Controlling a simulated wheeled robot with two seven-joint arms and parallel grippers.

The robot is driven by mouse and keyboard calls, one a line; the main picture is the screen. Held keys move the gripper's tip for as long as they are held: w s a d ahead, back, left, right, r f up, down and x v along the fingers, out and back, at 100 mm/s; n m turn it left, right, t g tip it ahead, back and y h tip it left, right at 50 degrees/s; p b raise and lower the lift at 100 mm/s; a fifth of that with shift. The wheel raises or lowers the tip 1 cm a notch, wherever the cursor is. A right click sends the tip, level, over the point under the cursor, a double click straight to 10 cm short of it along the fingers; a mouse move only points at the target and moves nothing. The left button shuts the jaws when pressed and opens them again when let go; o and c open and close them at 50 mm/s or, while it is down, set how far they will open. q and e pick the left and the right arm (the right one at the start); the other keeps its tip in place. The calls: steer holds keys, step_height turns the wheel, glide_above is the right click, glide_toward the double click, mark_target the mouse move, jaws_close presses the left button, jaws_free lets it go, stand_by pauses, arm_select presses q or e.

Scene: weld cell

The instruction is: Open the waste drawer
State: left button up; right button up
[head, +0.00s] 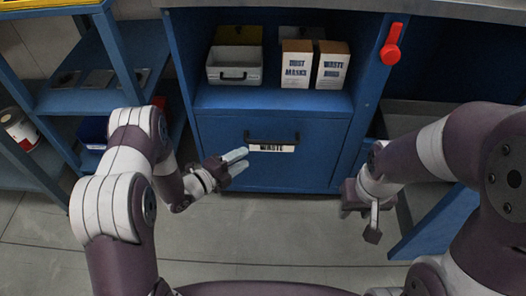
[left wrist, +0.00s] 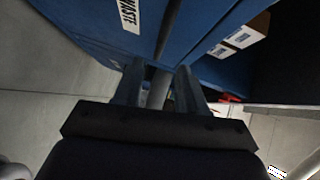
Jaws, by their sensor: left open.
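The waste drawer (head: 220,140) is a blue front under an open shelf, and it looks shut. It has a dark bar handle (head: 272,138) above a white WASTE label (head: 272,148). My left gripper (head: 240,161) is open and empty, just left of and below the handle's left end. In the left wrist view the open fingers (left wrist: 160,68) point along the drawer front, and a dark bar (left wrist: 169,30), seemingly the handle, lines up between them. I cannot tell whether they touch it. My right gripper (head: 372,222) hangs right of the drawer, its jaws unclear.
The shelf above holds a grey bin (head: 234,72) and two labelled boxes (head: 296,66) (head: 332,66). A red lever (head: 391,45) is on the cabinet's right post. A blue rack (head: 85,100) stands at left, with a can (head: 20,130). The floor before the drawer is clear.

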mark_target(269, 141)
arm_select(q)
steer(key=b+x, duration=0.4)
steer(key=x, duration=0.7)
steer(key=shift+w+d, duration=0.25)
jaws_close()
